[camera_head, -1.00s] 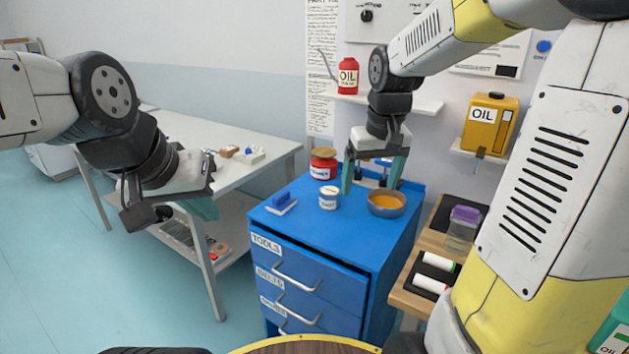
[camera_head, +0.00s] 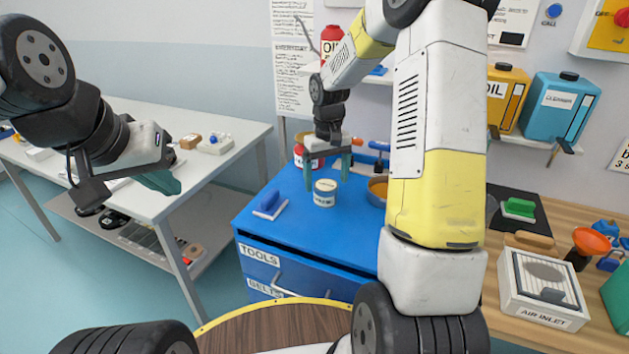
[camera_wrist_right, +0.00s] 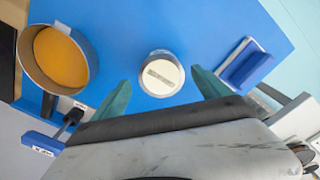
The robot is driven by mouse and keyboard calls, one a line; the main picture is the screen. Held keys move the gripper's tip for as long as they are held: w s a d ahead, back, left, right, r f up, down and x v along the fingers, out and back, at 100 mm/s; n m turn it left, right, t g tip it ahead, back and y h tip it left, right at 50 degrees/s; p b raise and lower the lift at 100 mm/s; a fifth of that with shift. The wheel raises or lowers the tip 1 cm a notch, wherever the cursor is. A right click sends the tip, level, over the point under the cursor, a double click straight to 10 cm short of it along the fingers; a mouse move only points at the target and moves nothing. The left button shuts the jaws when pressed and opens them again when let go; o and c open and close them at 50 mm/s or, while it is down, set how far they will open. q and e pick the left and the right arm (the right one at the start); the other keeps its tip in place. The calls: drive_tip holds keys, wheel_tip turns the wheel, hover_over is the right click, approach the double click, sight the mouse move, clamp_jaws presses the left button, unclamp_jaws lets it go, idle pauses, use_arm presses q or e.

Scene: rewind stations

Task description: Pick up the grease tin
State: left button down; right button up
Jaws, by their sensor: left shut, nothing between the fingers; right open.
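A small white tin with a cream lid (camera_head: 325,194) stands upright on the blue cabinet top; I take it for the grease tin, though its label is too small to read. My right gripper (camera_head: 328,178) points down over the cabinet, open, its green fingers above and behind the tin. In the right wrist view the tin (camera_wrist_right: 161,73) lies ahead between the two spread fingertips of that gripper (camera_wrist_right: 162,92), with nothing gripped. My left gripper (camera_head: 165,182) is shut and empty, to the left in front of the grey-white table.
A blue brush-like block (camera_head: 269,204) lies left of the tin. A bowl of orange contents (camera_head: 378,190) stands right of it; it also shows in the wrist view (camera_wrist_right: 60,58). A red jar (camera_head: 300,158) stands behind. A wooden bench with an air inlet box (camera_head: 543,290) is at right.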

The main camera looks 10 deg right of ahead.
sight(326, 184)
drive_tip(key=shift+a+f, duration=0.1)
drive_tip(key=shift+f, duration=1.75)
drive_tip(key=c, duration=1.7)
